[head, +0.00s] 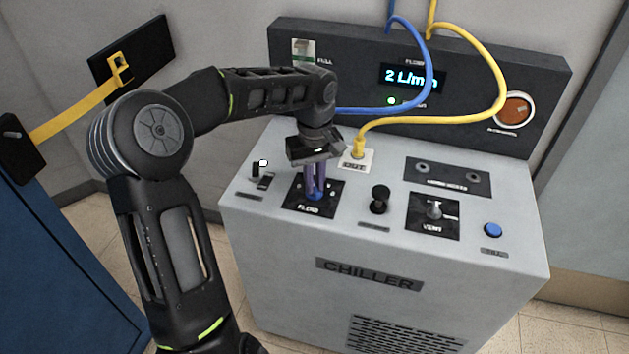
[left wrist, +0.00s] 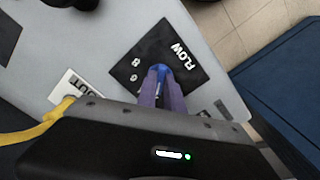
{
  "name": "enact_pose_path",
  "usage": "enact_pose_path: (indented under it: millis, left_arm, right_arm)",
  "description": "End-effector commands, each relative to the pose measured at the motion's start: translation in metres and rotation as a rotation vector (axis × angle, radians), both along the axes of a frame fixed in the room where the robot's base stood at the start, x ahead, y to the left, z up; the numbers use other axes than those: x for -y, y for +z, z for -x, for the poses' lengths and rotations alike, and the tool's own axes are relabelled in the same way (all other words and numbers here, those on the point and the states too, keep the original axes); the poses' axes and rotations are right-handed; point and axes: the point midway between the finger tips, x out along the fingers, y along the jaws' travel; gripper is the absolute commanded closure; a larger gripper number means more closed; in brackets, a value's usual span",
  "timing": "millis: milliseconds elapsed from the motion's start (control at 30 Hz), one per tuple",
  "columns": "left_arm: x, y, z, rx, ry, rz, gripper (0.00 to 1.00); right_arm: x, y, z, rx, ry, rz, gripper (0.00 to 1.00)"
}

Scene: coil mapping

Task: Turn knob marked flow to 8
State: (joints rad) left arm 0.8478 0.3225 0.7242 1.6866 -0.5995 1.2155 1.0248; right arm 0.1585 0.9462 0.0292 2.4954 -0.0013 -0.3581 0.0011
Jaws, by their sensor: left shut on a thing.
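The flow knob (left wrist: 159,71) is blue and sits on a black plate (left wrist: 180,50) marked FLOW, with an 8 and a 0 printed near it in the left wrist view. In the head view the same plate (head: 330,205) is on the top of the grey chiller (head: 270,225). My left gripper (head: 315,192) points down with its purple fingers shut on the knob; it also shows in the left wrist view (left wrist: 163,90). The fingers hide most of the knob and its pointer. The display (head: 411,77) reads 2 L/min. My right gripper is not in view.
A black knob (head: 380,199), a VENT valve (head: 434,211) and a blue button (head: 492,230) stand to the right. Blue (head: 425,80) and yellow (head: 495,75) hoses hang in front of the back panel. A small switch (head: 265,181) lies left of the flow plate.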

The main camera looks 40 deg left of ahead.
Motion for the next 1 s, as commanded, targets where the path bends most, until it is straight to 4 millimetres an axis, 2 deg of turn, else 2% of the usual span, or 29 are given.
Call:
enact_pose_path:
  millis: [567,767,1000]
  left_arm:
    - [-0.0003,0.0006,0.0003,-0.001,-0.029,-0.001,1.0]
    - [0.0002,0.0011,0.0001,0.0,-0.107,0.0,1.0]
    - [-0.0001,0.0019,0.0002,-0.001,-0.276,-0.001,1.0]
  right_arm:
    - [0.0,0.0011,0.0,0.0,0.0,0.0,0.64]
    - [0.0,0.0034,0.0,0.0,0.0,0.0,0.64]
    - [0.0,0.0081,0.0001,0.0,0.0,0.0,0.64]
